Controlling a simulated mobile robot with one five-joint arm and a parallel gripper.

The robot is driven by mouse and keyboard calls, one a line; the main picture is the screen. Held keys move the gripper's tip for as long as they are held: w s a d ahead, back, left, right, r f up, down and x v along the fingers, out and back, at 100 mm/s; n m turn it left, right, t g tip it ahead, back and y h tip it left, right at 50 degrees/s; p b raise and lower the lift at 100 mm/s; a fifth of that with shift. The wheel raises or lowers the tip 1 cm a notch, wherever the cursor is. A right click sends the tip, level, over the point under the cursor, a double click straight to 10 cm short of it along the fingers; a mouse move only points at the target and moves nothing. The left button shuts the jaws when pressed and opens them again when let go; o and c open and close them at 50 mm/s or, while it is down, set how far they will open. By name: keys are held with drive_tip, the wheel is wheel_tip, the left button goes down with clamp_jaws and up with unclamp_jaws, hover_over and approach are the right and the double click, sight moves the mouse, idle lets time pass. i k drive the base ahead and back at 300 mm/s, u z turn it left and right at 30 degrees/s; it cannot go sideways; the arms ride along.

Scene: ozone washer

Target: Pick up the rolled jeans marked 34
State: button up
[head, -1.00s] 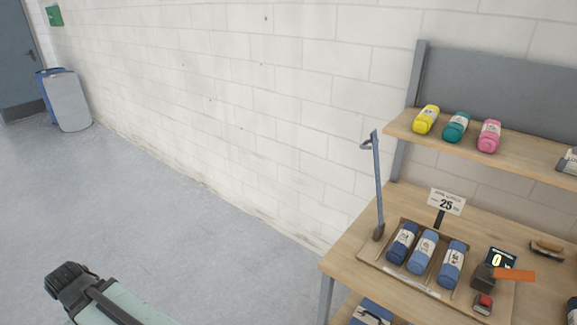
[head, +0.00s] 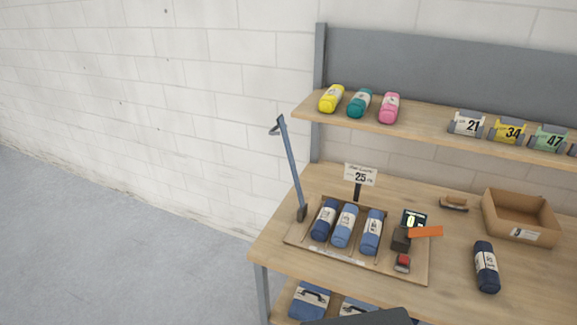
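Several rolled jeans show in the head view. Three lie side by side on a wooden tray (head: 300,236): a dark navy roll (head: 324,220), a mid-blue roll (head: 345,226) and another blue roll (head: 372,232). A separate dark navy roll (head: 486,266) lies on the bench to the right, below a cardboard box. Each has a pale paper band, but the numbers on the bands are too small to read. A yellow card marked 34 (head: 510,132) stands on the upper shelf, between cards marked 21 and 47.
The wooden bench (head: 450,230) carries a sign reading 25 (head: 360,175), a leaning metal lever (head: 291,165), a small display (head: 413,219), a brush (head: 454,204) and a cardboard box (head: 522,218). Yellow, teal and pink rolls sit on the shelf (head: 430,131). Open floor (head: 110,240) lies left.

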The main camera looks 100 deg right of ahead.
sight(371, 233)
drive_tip(key=i, duration=2.05)
drive_tip(key=z, duration=4.55)
drive_tip(key=i, duration=1)
